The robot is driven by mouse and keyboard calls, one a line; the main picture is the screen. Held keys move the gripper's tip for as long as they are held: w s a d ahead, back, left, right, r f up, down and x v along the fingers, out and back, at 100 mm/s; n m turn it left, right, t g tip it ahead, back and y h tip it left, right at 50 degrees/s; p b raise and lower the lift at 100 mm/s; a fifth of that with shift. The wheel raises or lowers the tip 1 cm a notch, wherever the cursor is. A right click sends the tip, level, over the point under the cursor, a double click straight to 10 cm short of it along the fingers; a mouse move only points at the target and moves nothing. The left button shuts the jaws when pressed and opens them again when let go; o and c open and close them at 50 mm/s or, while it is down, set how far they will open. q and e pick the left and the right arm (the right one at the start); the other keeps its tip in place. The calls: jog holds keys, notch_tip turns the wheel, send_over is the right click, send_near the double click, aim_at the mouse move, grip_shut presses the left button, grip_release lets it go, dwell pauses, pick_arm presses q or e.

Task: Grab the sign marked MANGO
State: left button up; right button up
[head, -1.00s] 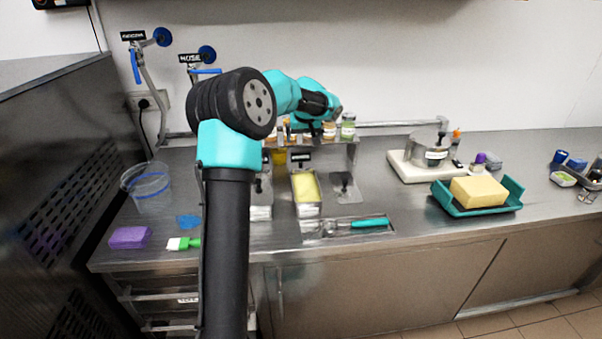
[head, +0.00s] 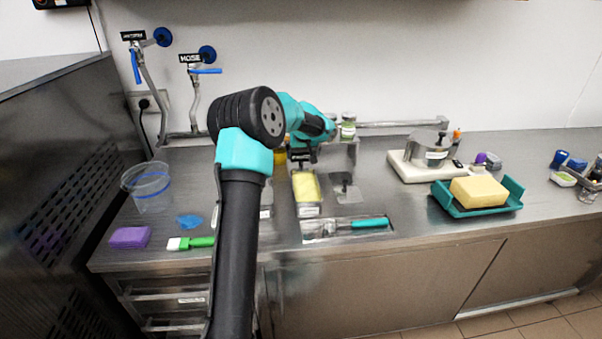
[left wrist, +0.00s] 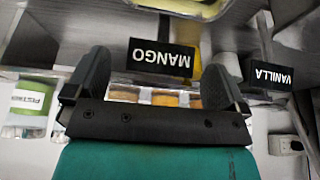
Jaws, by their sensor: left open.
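The black MANGO sign (left wrist: 160,57) shows upside down in the left wrist view, between the two fingers and a little beyond them. My left gripper (left wrist: 158,80) is open, with one finger to each side of the sign; I see no contact. In the head view the left gripper (head: 305,148) is over the counter at the small shelf, mostly hidden by its own arm. A small dark sign (head: 298,158) shows just below it, too small to read there. My right gripper is not in view.
A black VANILLA sign (left wrist: 270,75) is to the right in the left wrist view. A green-filled jar (left wrist: 28,105) stands to the left. A yellow-filled metal pan (head: 306,187) lies below the arm. A teal tray (head: 510,195) holds a yellow block.

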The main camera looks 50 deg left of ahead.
aim_at(301, 159)
pick_arm(q)
jog(key=x, duration=0.5)
jog(key=shift+s+a, duration=0.1)
jog(key=shift+a, duration=0.1)
jog(key=c, duration=1.1)
jog(key=shift+o, duration=0.2)
notch_tip(301, 159, up, 10)
jog(key=shift+r, duration=0.1)
dwell(0.5)
